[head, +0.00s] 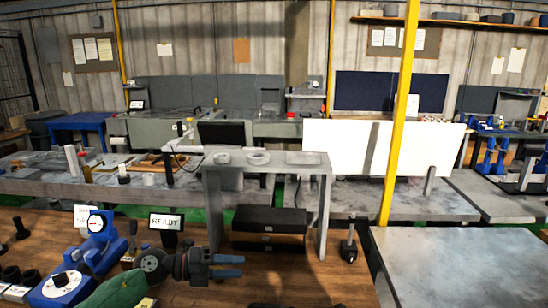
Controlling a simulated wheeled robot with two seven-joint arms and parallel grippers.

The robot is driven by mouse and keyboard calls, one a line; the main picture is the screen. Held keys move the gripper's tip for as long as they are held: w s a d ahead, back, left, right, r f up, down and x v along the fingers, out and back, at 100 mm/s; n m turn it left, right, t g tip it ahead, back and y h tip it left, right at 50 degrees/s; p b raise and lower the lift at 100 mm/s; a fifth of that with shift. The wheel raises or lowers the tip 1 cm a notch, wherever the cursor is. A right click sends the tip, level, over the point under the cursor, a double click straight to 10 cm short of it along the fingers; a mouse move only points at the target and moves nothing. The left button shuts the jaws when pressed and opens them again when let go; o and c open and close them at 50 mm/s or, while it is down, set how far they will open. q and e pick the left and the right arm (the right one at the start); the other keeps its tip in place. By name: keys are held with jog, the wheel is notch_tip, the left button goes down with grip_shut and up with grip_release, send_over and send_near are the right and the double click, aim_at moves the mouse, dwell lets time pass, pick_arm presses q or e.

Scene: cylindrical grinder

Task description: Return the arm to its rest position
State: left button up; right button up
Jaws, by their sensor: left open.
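My left gripper (230,266) is in the lower middle of the head view. Its two blue fingers point right, parallel with a gap between them, and nothing shows in the gap. It is over the brown wooden bench (190,291), in front of the grey stand; I cannot tell its exact height. My right gripper is not in view.
A blue dial gauge device (98,232) and a READY sign (165,222) stand left of the gripper. A grey stand (325,215) straddles a black drawer unit (268,228). A yellow post (400,110) rises beside a grey tabletop (460,262) at right.

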pick_arm(q)
jog(key=s+a+f+n+t+y, duration=0.3)
jog(key=a+f+n+t+y, duration=0.35)
jog(key=n, duration=0.95)
jog(key=s+a+f+n+t+y, duration=0.35)
jog(key=f+n+t+y, duration=0.3)
jog(key=n+y, duration=0.6)
jog(key=s+f+n+g+h, duration=0.1)
jog(key=s+f+n+g, duration=0.1)
jog(key=s+f+g, duration=0.45)
jog(key=s+f+n+g+h, duration=0.15)
jog(key=s+f, duration=0.25)
jog(key=s, duration=0.6)
jog(key=s+f+n+g+h, duration=0.1)
jog(key=s+f+n+g, duration=0.3)
jog(key=s, duration=0.5)
jog(key=s+d+f+g, duration=0.1)
jog(key=s+f, duration=0.1)
jog(key=f, duration=1.8)
jog(key=s+d+f+g, duration=0.1)
jog(key=s+f, duration=0.2)
jog(key=f, duration=1.7)
jog(key=shift+d+f+m, duration=0.3)
jog(key=shift+d+m, duration=0.05)
jog(key=shift+m, duration=0.05)
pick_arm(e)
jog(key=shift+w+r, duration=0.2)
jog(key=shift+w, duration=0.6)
